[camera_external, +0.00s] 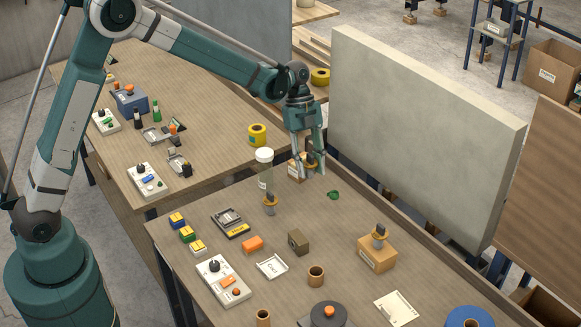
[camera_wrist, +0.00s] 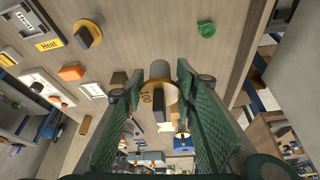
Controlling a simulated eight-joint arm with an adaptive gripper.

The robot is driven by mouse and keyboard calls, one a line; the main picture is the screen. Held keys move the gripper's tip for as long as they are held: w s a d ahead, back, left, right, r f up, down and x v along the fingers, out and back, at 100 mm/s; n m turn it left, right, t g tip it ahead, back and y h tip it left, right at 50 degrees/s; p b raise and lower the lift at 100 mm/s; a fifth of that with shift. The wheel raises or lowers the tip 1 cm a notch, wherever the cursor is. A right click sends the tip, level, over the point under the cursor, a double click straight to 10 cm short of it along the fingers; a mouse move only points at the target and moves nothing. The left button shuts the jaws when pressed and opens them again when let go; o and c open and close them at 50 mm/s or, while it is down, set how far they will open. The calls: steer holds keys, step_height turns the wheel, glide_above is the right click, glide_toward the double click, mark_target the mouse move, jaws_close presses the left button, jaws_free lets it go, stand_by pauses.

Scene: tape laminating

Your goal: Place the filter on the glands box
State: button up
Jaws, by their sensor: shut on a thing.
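My gripper (camera_external: 311,172) points down over the far part of the near table. It is shut on a piece with a grey cylinder end and a tan disc, which I take as the filter (camera_external: 310,163); in the wrist view the filter (camera_wrist: 159,72) shows between the green fingers, partly hidden. I cannot read which is the glands box.
A similar tan-disc piece (camera_external: 270,203) stands left of my gripper, by a clear jar with a white lid (camera_external: 264,155). A green piece (camera_external: 333,195) lies to the right. A dark block (camera_external: 298,241), brown cup (camera_external: 316,275) and white card (camera_external: 396,308) are nearer. A raised edge borders the table.

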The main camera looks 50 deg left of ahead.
steer(key=w+a+r+p, duration=0.2)
steer(key=w+a, duration=0.1)
steer(key=a, duration=0.4)
steer(key=w+a+r+p, duration=0.1)
steer(key=w+a+r, duration=0.2)
steer(key=a, duration=0.4)
steer(key=shift+w+a+n+p, duration=0.15)
steer(key=shift+w+n+p, duration=0.2)
steer(key=shift+w, duration=0.45)
steer(key=shift+f, duration=0.1)
steer(key=shift+f, duration=3.05)
steer(key=shift+f, duration=1.85)
steer(key=shift+f, duration=0.2)
steer(key=o, duration=0.9)
